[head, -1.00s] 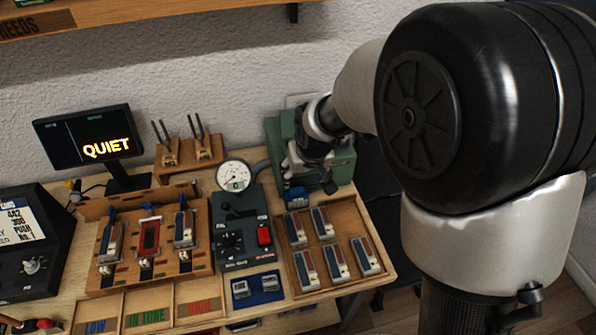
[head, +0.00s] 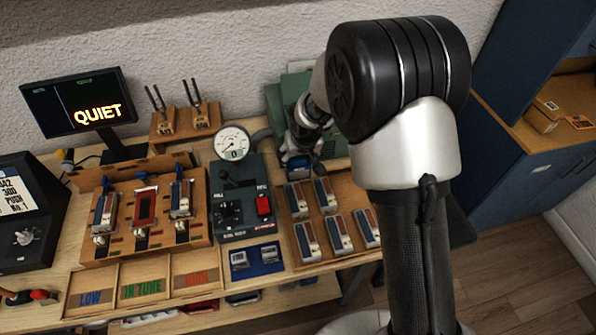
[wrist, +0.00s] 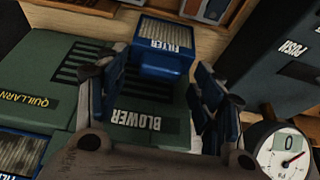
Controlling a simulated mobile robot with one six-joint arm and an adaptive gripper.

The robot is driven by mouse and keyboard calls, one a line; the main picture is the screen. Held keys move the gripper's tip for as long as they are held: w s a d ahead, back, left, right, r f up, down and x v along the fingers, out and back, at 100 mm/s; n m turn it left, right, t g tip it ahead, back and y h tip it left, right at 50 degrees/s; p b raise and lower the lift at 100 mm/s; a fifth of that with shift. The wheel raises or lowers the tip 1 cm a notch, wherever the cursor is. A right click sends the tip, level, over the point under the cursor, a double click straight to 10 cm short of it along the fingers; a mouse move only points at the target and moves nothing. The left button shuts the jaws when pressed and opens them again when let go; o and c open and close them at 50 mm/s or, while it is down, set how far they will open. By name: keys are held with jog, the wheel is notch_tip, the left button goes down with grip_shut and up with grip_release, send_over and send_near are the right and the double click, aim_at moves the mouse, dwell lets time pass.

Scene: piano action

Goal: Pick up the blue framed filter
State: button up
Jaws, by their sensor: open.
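A blue framed filter (wrist: 163,47) with a pale pleated top and a FILTER label sits at the front end of the green blower in the wrist view. In the head view its blue body (head: 298,166) shows just below my gripper (head: 306,142). In the wrist view my gripper (wrist: 163,78) is open, its two fingers spread over the blower, with the filter between and just beyond the fingertips. I see no contact with it. A second blue framed filter (wrist: 18,152) lies at the lower left of the wrist view, partly cut off.
The green blower (wrist: 140,122) lies under my gripper. A dial gauge (wrist: 283,150) and dark control box (head: 240,200) stand close beside it. A wooden tray (head: 345,188) with several reed blocks lies in front. A blue cabinet (head: 530,150) stands at the right.

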jog(key=shift+w+f, duration=0.1)
jog(key=shift+f, duration=0.15)
jog(key=shift+c, duration=0.2)
jog(key=c, duration=0.9)
